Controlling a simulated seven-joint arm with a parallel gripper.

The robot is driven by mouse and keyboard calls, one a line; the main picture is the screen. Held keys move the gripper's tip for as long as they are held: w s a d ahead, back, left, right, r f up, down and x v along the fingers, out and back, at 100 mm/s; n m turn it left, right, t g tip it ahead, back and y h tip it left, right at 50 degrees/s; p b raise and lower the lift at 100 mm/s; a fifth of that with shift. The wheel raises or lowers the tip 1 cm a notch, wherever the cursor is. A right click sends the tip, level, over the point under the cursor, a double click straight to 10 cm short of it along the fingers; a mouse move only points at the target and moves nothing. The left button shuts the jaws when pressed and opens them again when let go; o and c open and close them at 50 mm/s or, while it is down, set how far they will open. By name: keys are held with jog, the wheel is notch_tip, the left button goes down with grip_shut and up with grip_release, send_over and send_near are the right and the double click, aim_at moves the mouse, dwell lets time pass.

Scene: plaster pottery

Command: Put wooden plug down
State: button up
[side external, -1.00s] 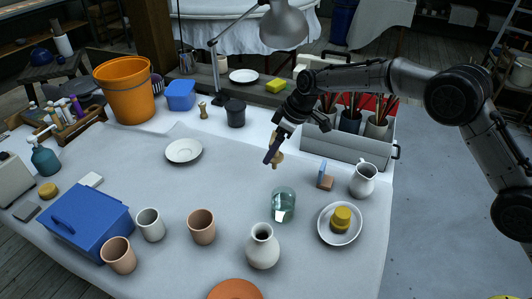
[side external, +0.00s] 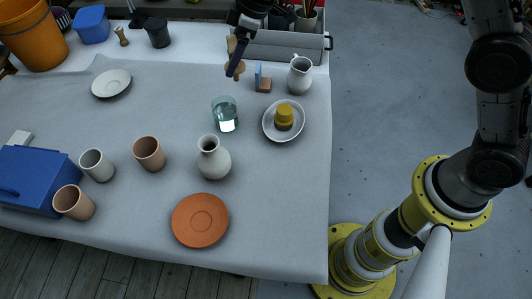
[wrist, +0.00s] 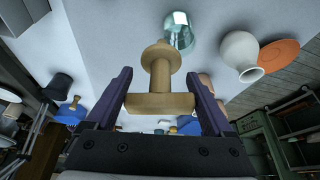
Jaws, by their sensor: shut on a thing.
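The wooden plug (wrist: 160,65) is tan, with a square block end, a round collar and a narrower stem. My gripper (wrist: 160,97) is shut on its block end, one dark purple finger on each side. In the side view my gripper (side external: 236,60) is at the top middle, and tan parts of the plug (side external: 231,44) show beside the finger. The plug appears to be above the grey cloth on the table (side external: 270,210), left of a small blue and brown block (side external: 264,84). The gap beneath it is hard to judge.
A white jug (side external: 300,75) and a grey brush box (side external: 280,46) are to the right. The cloth between the white saucer (side external: 111,83) and glass is clear.

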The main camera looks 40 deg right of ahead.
jog(key=s+d+n+g, duration=0.25)
jog(key=s+n, duration=0.45)
jog(key=s, duration=0.9)
jog(key=s+d+n+g, duration=0.1)
jog(key=s+n+g, duration=0.2)
jog(key=s+n, duration=0.85)
jog(key=shift+w+a+f+m, duration=0.7)
jog(key=shift+w+a+f, duration=0.55)
jog(key=shift+f, duration=0.85)
jog(key=shift+w+a+f+m, duration=0.65)
jog(key=shift+w+a+f, duration=0.35)
jog(key=shift+a+f, duration=0.9)
jog(key=shift+w+a+f+m, duration=0.7)
jog(key=shift+w+a+f, duration=0.4)
jog(key=shift+f, duration=1.25)
jog(key=shift+f, duration=0.15)
jog(key=o, duration=1.1)
